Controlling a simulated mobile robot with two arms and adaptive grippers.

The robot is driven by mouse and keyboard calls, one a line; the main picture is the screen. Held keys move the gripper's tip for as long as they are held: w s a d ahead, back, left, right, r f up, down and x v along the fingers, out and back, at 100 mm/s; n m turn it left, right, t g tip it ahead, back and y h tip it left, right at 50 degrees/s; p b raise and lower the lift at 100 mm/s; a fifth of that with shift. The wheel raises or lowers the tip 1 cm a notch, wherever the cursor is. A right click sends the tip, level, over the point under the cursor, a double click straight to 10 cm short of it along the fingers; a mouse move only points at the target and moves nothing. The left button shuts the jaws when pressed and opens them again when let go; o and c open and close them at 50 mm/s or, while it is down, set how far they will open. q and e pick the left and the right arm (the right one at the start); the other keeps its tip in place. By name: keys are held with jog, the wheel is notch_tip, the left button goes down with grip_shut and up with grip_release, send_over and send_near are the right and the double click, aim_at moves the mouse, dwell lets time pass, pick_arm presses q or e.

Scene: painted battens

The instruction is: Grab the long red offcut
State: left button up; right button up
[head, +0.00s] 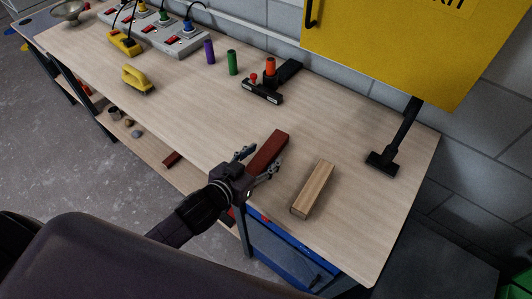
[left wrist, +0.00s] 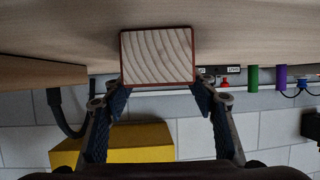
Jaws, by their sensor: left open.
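The long red offcut (head: 268,150) lies on the wooden bench top near its front edge, pointing away from me. In the left wrist view its pale end-grain face (left wrist: 157,57) shows, rimmed with red paint. My left gripper (head: 262,159) is open at the near end of the offcut, with one finger on each side. In the left wrist view the fingers of the gripper (left wrist: 160,88) stand apart near the end face; I cannot tell whether they touch it. My right gripper is not in view.
A plain wood batten (head: 313,188) lies to the right. A black-footed stand (head: 383,162) is farther right, under a yellow cabinet (head: 400,45). A black tool with red knobs (head: 263,88) and purple (head: 209,51) and green cylinders (head: 232,62) stand behind. A shorter red piece (head: 172,158) lies on the lower shelf.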

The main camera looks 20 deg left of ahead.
pick_arm(q)
jog(key=shift+x, duration=0.8)
jog(key=shift+s, duration=0.1)
jog(key=shift+c, duration=0.3)
jog(key=c, duration=1.3)
jog(key=shift+o, duration=0.2)
jog(key=shift+r, duration=0.1)
